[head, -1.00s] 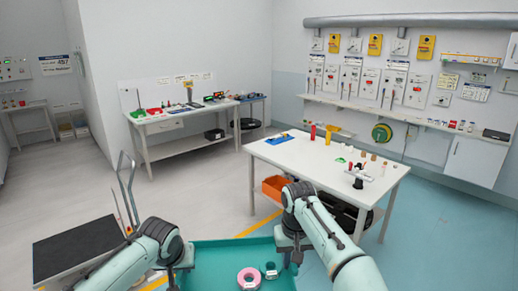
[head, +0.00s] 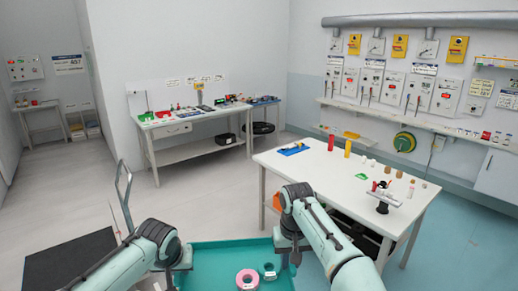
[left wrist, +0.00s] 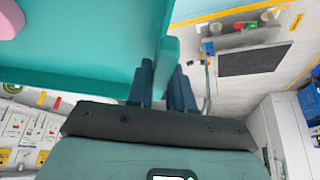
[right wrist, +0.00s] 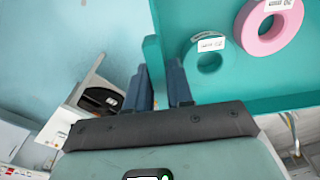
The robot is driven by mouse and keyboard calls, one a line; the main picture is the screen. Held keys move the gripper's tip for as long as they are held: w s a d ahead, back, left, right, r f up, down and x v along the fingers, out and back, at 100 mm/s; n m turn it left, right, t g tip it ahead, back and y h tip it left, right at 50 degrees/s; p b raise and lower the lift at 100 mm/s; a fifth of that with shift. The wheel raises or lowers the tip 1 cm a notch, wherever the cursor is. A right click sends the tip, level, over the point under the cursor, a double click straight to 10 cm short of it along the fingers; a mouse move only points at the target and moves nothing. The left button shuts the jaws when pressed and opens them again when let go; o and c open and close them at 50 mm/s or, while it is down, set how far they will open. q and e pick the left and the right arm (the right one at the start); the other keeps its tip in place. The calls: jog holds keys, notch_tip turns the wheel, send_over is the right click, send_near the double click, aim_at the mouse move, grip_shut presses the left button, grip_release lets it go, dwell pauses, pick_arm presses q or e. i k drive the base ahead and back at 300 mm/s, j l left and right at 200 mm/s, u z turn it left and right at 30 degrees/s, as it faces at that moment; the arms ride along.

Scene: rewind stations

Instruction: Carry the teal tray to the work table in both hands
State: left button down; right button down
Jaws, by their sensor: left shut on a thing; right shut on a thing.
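The teal tray (head: 215,258) shows at the bottom of the head view, held in front of me. A pink ring (head: 248,279) and a smaller teal ring (head: 268,271) lie in it. My left gripper (left wrist: 162,85) is shut on one tray wall. My right gripper (right wrist: 158,85) is shut on the opposite wall, beside the rings. In the head view, the left fingertips are hidden. A white table (head: 330,180) stands ahead to the right, apart from the tray; a white bench (head: 190,128) stands farther back. I cannot tell which is the work table.
The near table holds a red cylinder (head: 331,142), a yellow cylinder (head: 348,148), a blue item (head: 295,149) and a black stand (head: 384,198). A dark platform cart (head: 70,262) stands at left. Pale floor (head: 205,195) is open between cart and near table.

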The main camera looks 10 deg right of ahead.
aim_at(337, 169)
jog(key=i+l, duration=0.1)
jog(key=i, duration=0.3)
jog(key=i+l, duration=0.1)
jog(key=i, duration=3.05)
jog(key=i+z, duration=0.15)
jog(key=z, duration=0.2)
jog(key=i+z, duration=0.1)
jog(key=z, duration=1.5)
